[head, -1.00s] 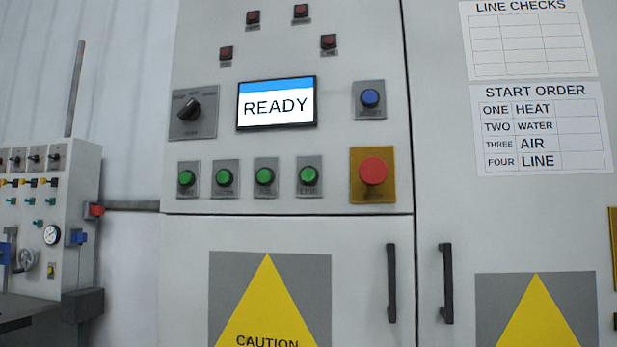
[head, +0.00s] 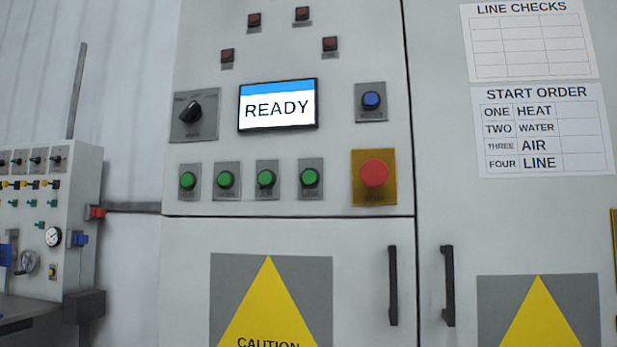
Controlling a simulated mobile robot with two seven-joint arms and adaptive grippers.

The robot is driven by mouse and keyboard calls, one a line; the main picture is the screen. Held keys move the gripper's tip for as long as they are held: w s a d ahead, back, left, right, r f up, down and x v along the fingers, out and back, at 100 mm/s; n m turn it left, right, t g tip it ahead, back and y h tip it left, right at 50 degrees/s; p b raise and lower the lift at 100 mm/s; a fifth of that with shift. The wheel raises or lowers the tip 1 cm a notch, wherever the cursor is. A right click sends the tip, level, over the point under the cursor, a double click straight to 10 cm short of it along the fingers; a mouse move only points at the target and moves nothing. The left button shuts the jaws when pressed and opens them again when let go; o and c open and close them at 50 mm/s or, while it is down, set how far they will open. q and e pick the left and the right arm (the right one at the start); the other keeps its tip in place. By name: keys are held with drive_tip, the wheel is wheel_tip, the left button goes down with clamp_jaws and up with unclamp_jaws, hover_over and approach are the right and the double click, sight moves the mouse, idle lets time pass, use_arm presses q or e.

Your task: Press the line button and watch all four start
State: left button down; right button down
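A row of green buttons sits on the grey control cabinet. The rightmost green button (head: 309,177) has a small label under it that seems to read LINE. To its left are three more green buttons, the leftmost (head: 188,180) at the row's far end. The display (head: 277,105) reads READY. Several small dark red lamps, such as the upper one (head: 302,13), look unlit above the display. A START ORDER sheet (head: 543,130) lists heat, water, air, line. Neither of my grippers is in the head view.
A large red button (head: 374,173) on a yellow plate is right of the green row. A blue button (head: 371,100) and a black rotary knob (head: 190,112) flank the display. Door handles (head: 393,285) stick out below. A valve panel (head: 50,220) stands at left.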

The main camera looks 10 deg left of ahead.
drive_tip(key=shift+a, duration=0.15)
drive_tip(key=shift+a, duration=0.3)
drive_tip(key=shift+d, duration=0.3)
